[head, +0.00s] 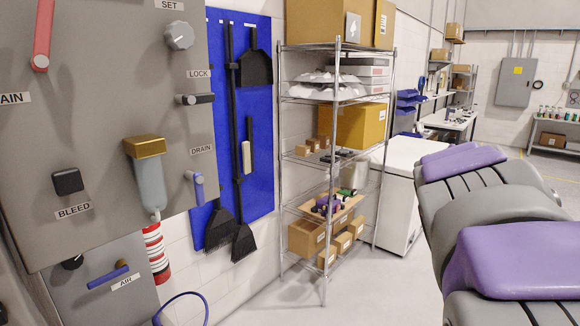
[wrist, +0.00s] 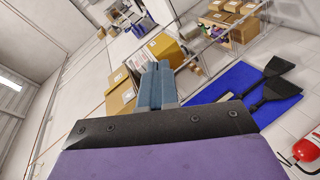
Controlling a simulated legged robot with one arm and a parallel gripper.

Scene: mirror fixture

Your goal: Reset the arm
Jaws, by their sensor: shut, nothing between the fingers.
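My arm (head: 500,210), grey with purple covers, reaches in from the right edge of the head view. My gripper (wrist: 154,68) shows in the wrist view as two blue-grey fingers pressed together with nothing between them. It points away into open space and touches nothing that I can see. The fingers do not show clearly in the head view.
A grey panel (head: 95,110) with a knob, levers and a fluid cylinder (head: 148,178) stands at the left. A blue tool board (head: 262,120), wire shelf rack (head: 283,190) and white chest (head: 398,205) line the wall. Clear floor (head: 390,295) lies before the rack.

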